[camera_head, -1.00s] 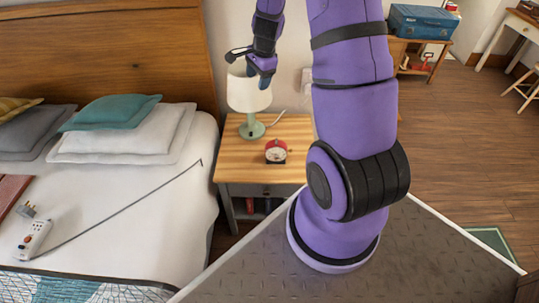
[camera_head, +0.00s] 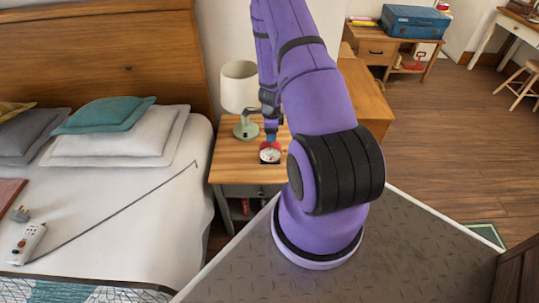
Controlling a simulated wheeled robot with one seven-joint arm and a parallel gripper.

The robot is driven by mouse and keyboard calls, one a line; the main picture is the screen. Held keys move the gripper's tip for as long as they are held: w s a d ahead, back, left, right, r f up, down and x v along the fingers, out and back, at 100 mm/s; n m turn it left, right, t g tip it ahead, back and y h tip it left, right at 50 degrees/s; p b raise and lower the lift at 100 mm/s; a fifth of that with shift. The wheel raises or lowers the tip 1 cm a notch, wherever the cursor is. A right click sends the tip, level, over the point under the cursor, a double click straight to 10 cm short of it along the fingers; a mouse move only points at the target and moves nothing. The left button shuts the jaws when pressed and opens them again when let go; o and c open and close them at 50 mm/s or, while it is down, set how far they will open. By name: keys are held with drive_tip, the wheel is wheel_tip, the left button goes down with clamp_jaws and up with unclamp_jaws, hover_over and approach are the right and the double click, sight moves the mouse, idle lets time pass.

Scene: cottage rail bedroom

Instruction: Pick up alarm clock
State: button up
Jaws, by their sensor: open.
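The alarm clock (camera_head: 269,155) is small and red with a pale face. It stands on the wooden nightstand (camera_head: 234,168) beside the bed. My gripper (camera_head: 271,138) is open and points down right at the top of the clock. Its fingertips are small and overlap the clock's upper part in the picture. I cannot tell whether they touch the clock or are just above or behind it.
A lamp (camera_head: 240,88) with a cream shade and green base stands close left of my gripper. The bed (camera_head: 150,215) lies to the left, with a power strip (camera_head: 28,242) on it. A blue case (camera_head: 415,22) sits on a far cabinet.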

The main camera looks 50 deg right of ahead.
sight(270, 146)
drive_tip(key=shift+a+f, duration=0.2)
drive_tip(key=shift+f, duration=3.75)
clamp_jaws()
